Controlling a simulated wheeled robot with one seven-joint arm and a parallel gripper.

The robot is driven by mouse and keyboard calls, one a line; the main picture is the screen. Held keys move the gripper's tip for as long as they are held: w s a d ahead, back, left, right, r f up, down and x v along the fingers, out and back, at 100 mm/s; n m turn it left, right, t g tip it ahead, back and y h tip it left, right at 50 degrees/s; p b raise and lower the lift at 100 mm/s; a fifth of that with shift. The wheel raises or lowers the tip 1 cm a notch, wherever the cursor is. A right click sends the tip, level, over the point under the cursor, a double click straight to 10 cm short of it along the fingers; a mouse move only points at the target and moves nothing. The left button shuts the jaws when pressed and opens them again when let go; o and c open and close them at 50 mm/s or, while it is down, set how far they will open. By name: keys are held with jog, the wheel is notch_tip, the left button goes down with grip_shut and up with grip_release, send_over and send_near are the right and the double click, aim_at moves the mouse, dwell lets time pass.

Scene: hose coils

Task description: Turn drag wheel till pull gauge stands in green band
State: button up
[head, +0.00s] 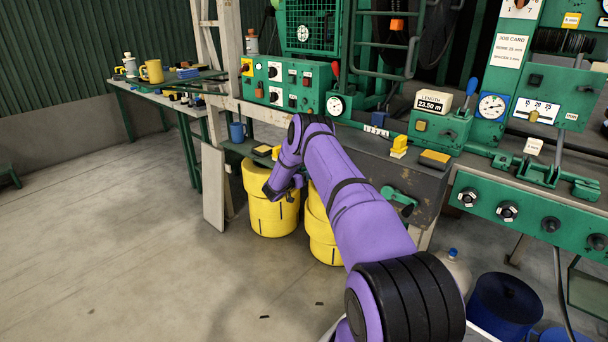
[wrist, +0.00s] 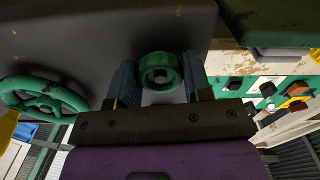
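A small green wheel (wrist: 160,72) with a dark hub stands out from a dark face in the wrist view. My gripper (wrist: 160,80) has one blue-grey finger on each side of it, close against its rim, and looks shut on it. My purple arm hides this wheel in the head view. A round white gauge (head: 336,105) stands on the bench above my arm. Another round gauge (head: 492,106) is on a blue plate at the right. I cannot tell which is the pull gauge, and their needles and bands are too small to read.
A larger spoked green handwheel (wrist: 45,100) is close left of my gripper in the wrist view. Yellow drums (head: 268,215) stand under the bench, beside a leaning pale board (head: 213,188). A blue drum (head: 503,300) stands at lower right.

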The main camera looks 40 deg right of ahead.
jog(key=shift+m, duration=0.4)
jog(key=shift+a+m, duration=0.1)
jog(key=shift+m, duration=9.3)
jog(key=o, duration=0.9)
jog(key=shift+a, duration=0.1)
